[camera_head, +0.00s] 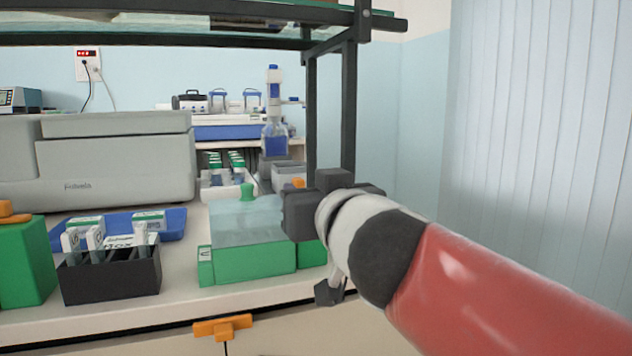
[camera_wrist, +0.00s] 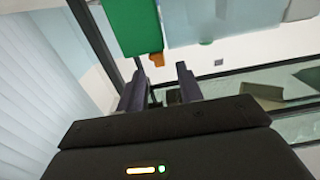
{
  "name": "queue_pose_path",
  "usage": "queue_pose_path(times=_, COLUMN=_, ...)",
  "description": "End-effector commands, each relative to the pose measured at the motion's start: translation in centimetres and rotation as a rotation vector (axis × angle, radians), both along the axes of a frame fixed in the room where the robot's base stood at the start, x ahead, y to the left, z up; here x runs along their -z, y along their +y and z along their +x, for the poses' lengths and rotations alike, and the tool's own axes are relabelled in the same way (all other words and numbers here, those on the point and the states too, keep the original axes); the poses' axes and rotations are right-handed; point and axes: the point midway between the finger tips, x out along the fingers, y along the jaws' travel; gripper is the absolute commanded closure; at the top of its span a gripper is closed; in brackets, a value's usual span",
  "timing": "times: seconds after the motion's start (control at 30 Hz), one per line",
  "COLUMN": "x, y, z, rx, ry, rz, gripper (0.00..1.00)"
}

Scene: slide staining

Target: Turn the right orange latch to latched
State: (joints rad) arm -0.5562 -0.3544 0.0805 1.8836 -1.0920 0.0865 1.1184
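The right orange latch (camera_head: 298,183) shows as a small orange piece just above my gripper's dark body in the head view. It also shows in the wrist view (camera_wrist: 157,59), at the end of a green block (camera_wrist: 135,25), ahead of the gap between my fingertips. My gripper (camera_wrist: 160,70) is open, with its two dark fingers apart and nothing between them. A gap to the latch seems to show, but I cannot tell its depth. My arm hides much of the green block (camera_head: 314,254) in the head view. The latch's turn position is unclear.
A green box with a clear lid (camera_head: 248,262) stands left of my gripper. A black rack (camera_head: 112,280) and blue tray (camera_head: 174,224) are further left. Another orange latch (camera_head: 8,212) tops the left green block (camera_head: 26,262). A dark shelf post (camera_head: 348,110) rises behind my gripper.

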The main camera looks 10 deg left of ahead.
Motion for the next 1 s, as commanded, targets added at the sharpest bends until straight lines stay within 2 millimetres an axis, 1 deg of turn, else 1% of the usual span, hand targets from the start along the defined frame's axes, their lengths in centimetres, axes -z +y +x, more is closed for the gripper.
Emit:
queue_pose_path(times=0.03, x=0.3, y=0.5, z=0.9, rx=0.002, ry=0.003, rz=-0.003, gripper=0.64)
queue_pose_path(times=0.1, x=0.3, y=1.1, z=1.9, rx=0.002, ry=0.002, rz=-0.004, gripper=0.64)
queue_pose_path(times=0.2, x=0.3, y=1.9, z=3.3, rx=0.003, ry=0.003, rz=-0.003, gripper=0.64)
queue_pose_path(times=0.33, x=0.2, y=2.7, z=4.6, rx=0.004, ry=0.003, rz=-0.002, gripper=0.64)
queue_pose_path(times=0.5, x=0.1, y=3.1, z=5.4, rx=0.004, ry=0.002, rz=-0.002, gripper=0.64)
queue_pose_path(times=0.73, x=0.1, y=3.1, z=5.4, rx=0.004, ry=0.002, rz=-0.001, gripper=0.64)
queue_pose_path(times=1.0, x=0.1, y=3.1, z=5.4, rx=0.004, ry=0.003, rz=-0.002, gripper=0.99)
